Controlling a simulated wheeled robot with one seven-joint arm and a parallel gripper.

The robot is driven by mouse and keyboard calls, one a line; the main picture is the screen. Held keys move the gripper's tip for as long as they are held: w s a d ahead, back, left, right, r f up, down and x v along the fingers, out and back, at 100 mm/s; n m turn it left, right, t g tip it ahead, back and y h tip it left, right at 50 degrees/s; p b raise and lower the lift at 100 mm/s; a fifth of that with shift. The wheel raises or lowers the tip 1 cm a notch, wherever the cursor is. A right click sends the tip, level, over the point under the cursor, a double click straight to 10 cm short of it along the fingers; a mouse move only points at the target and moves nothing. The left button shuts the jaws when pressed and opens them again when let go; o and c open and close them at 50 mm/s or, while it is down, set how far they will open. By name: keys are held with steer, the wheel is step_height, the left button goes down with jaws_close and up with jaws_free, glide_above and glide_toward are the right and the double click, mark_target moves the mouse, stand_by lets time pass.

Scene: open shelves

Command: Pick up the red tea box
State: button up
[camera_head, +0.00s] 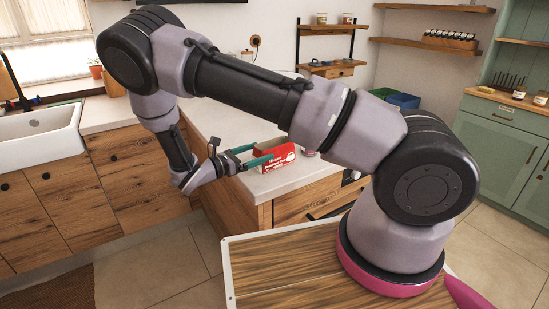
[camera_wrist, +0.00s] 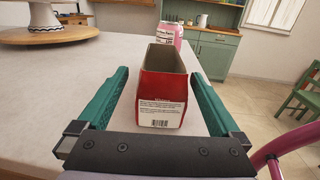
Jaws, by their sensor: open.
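The red tea box (camera_head: 277,158) stands on the pale counter near its corner in the head view. In the wrist view the tea box (camera_wrist: 160,98) is upright with an open top, a white label and a barcode facing me. My gripper (camera_head: 259,155) reaches it from the left in the head view. In the wrist view the gripper's two teal fingers (camera_wrist: 161,82) are open, one on each side of the box. A gap shows between each finger and the box, so neither appears to touch it.
A pink-and-white can (camera_wrist: 169,33) stands just behind the box. A wooden stand (camera_wrist: 48,34) with a white base on it is at the far left of the counter (camera_wrist: 60,75). The counter's edge lies close to the right of the box.

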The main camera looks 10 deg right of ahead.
mark_target(273, 147)
steer(key=x, duration=0.6)
steer(key=shift+s+r, duration=0.1)
steer(key=shift+s, duration=0.1)
steer(key=c, duration=1.2)
